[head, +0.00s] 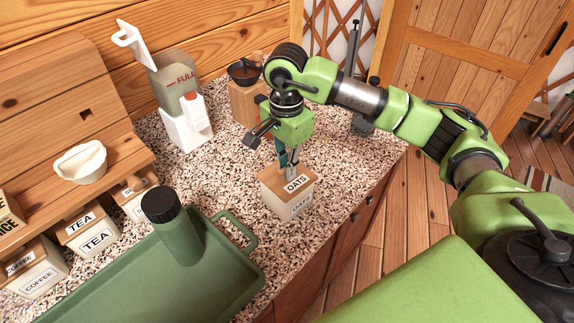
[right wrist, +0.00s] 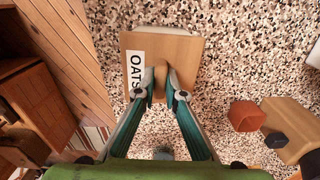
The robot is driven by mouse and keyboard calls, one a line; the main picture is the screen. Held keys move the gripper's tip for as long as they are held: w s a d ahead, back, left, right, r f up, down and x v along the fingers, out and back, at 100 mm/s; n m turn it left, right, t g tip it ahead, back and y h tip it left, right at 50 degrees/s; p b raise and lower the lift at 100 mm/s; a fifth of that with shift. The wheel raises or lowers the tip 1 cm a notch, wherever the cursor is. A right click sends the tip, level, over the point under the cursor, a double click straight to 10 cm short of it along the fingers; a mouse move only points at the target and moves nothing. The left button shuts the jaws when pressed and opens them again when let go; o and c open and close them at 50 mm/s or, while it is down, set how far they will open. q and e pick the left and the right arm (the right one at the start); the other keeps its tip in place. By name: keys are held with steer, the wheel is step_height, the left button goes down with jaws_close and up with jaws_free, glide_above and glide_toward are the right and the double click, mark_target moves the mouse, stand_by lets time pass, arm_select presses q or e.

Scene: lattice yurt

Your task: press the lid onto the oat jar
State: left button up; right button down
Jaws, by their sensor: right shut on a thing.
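The oat jar (head: 287,207) is a cream box with an OATS label, standing upright on the speckled counter near its front edge. Its wooden lid (head: 277,189), also labelled OATS, is on top of the jar. I cannot tell whether it is fully seated. My right gripper (head: 287,167) points down at the lid from above. In the right wrist view, the fingertips (right wrist: 160,84) are shut on the small knob at the middle of the lid (right wrist: 184,55). My left gripper is not in view.
A green tray (head: 222,275) with a dark-capped green bottle (head: 173,225) lies left of the jar. A white dispenser (head: 185,128) and a wooden grinder (head: 246,100) stand behind. TEA (head: 95,240) and COFFEE (head: 40,278) jars are at left. Counter right of the jar is clear.

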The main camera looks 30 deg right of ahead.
arm_select(q)
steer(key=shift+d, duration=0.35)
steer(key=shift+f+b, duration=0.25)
steer(key=shift+b, duration=0.05)
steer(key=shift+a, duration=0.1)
arm_select(e)
steer(key=shift+r, duration=0.1)
stand_by(0.4)
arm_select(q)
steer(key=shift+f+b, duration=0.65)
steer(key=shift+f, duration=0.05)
arm_select(e)
steer(key=shift+f, duration=0.2)
stand_by(0.5)
stand_by(0.4)
steer(key=c, duration=2)
jaws_free()
steer(key=o, duration=0.4)
steer(key=shift+o, duration=0.2)
